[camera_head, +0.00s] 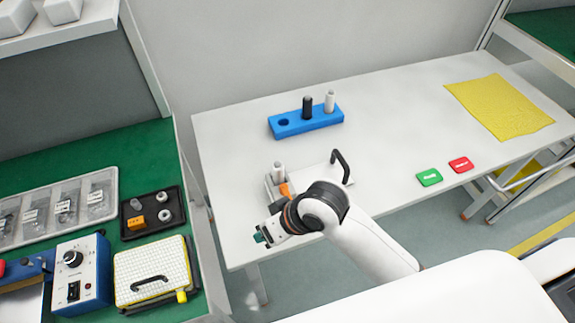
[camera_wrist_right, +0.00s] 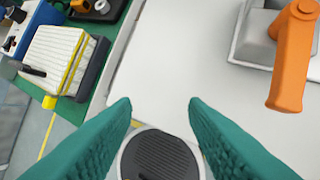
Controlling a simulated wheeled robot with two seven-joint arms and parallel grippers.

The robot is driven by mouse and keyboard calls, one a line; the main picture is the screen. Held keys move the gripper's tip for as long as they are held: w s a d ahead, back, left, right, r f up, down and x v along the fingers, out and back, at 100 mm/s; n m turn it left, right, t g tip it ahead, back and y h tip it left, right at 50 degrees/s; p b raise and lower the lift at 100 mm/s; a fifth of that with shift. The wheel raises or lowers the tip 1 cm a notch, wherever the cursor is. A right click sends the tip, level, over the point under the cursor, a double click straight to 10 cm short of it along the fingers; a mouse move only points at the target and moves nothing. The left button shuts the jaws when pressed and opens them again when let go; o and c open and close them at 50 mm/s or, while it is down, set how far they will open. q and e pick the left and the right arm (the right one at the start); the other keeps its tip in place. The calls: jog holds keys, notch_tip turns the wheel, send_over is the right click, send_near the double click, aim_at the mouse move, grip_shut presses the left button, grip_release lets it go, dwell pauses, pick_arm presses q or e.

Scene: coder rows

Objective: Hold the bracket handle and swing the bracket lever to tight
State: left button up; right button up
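The bracket is a pale block and plate (camera_head: 312,177) at the front left of the white table, partly hidden behind my right arm. Its black arched handle (camera_head: 340,160) stands at its right end, with nothing holding it. Its orange lever (camera_head: 286,190) is at the left end; it also shows large in the upper right of the wrist view (camera_wrist_right: 291,60). My right gripper (camera_head: 262,238) is near the table's front left edge, left of and nearer than the lever. In the wrist view its teal fingers (camera_wrist_right: 160,105) are spread, empty and apart from the lever. My left gripper is not in view.
A blue holder (camera_head: 306,123) with a black and a pale peg stands behind the bracket. Green (camera_head: 429,177) and red (camera_head: 461,165) labels and a yellow cloth (camera_head: 499,105) lie to the right. A green bench (camera_head: 60,165) with trays and a blue box stands left.

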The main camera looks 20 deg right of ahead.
jog(key=w+a+r+n+g, duration=0.1)
jog(key=w+a+r+g, duration=0.1)
jog(key=w+a+r, duration=0.15)
jog(key=w+d+r+m+g+h, duration=0.1)
jog(key=w+d+r+m+h, duration=0.15)
jog(key=d, duration=0.25)
jog(key=w+d+r+m+g+h, duration=0.1)
jog(key=w+d+r+m+h, duration=0.15)
jog(key=d, duration=0.25)
jog(key=shift+n, duration=0.4)
jog(key=f, duration=0.7)
jog(key=s+f, duration=0.1)
jog(key=f, duration=0.3)
jog(key=shift+a, duration=0.1)
jog(key=shift+c, duration=0.6)
